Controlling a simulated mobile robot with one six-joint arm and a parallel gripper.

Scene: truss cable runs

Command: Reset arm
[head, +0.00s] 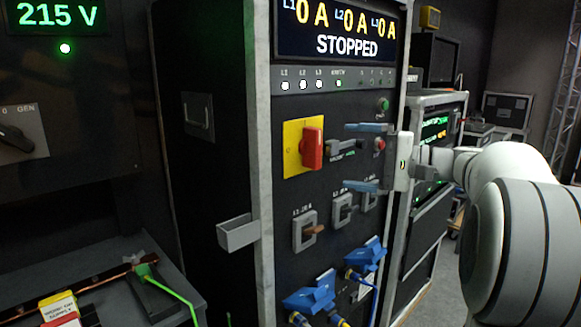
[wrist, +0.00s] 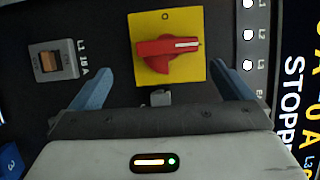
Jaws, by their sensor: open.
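My gripper (head: 366,157) is at the right of the head view, in front of the black power cabinet (head: 262,130). Its two blue fingers are spread apart with nothing between them. In the wrist view my gripper (wrist: 162,88) also shows open, its fingers on either side of the red rotary switch (wrist: 168,46) on its yellow plate. The red switch (head: 311,148) appears left of my fingers in the head view. I cannot tell the exact gap between fingertips and panel. The cabinet display (head: 345,46) reads STOPPED with 0 A on each line.
Breakers (head: 305,231) and blue connectors (head: 310,293) with cables sit low on the panel. A grey bin (head: 238,233) juts from the cabinet's left edge. A 215 V display (head: 57,17) is at upper left. A green cable (head: 172,284) lies at lower left.

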